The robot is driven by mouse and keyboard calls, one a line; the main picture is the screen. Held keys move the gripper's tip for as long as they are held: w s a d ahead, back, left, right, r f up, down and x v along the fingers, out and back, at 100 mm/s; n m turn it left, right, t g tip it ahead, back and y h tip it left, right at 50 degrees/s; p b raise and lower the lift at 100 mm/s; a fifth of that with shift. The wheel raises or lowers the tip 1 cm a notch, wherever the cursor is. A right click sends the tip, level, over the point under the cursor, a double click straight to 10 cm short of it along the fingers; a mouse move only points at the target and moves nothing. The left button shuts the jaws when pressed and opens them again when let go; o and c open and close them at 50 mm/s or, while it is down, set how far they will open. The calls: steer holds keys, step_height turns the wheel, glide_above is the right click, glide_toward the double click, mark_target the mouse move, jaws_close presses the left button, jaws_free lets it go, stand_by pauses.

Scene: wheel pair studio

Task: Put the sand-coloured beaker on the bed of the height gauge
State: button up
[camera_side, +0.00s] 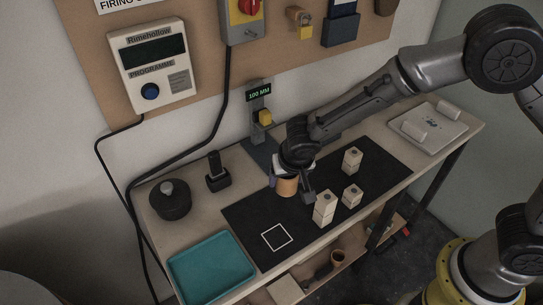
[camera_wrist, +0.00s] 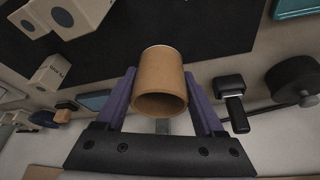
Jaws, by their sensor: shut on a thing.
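The sand-coloured beaker (camera_side: 287,187) is between the fingers of my gripper (camera_side: 284,178), over the back part of the black mat. In the wrist view the beaker (camera_wrist: 162,80) sits between two purple fingers (camera_wrist: 160,88), its open mouth toward the camera. My gripper is shut on it. The height gauge (camera_side: 257,103), with a 100 MM sign and a yellow block, stands against the wall just behind and left of my gripper. Its dark bed (camera_side: 259,151) is partly hidden by my gripper. I cannot tell whether the beaker touches the mat.
Pale blocks (camera_side: 325,208) stand on the mat (camera_side: 240,220) to the right of the beaker. A teal tray (camera_side: 211,268), a dark round pot (camera_side: 170,200) and a black upright tool (camera_side: 216,172) are at left. A white scale-like plate (camera_side: 428,128) is at right.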

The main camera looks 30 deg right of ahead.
mark_target(286, 189)
step_height(286, 189, down, 4)
steer(key=shift+r, duration=0.1)
steer(key=shift+w+f, duration=0.25)
steer(key=shift+f, duration=0.05)
steer(key=w+d, duration=0.2)
steer(key=w, duration=0.3)
steer(key=w+d, duration=0.2)
steer(key=w, duration=0.3)
steer(key=w+d, duration=0.2)
steer(key=w, duration=0.3)
steer(key=shift+w+d, duration=0.3)
steer(key=shift+w, duration=0.1)
steer(key=shift+w+d+f, duration=0.15)
steer(key=shift+w+f, duration=0.15)
steer(key=shift+f, duration=0.65)
steer(key=o, duration=1.5)
steer(key=shift+s, duration=0.1)
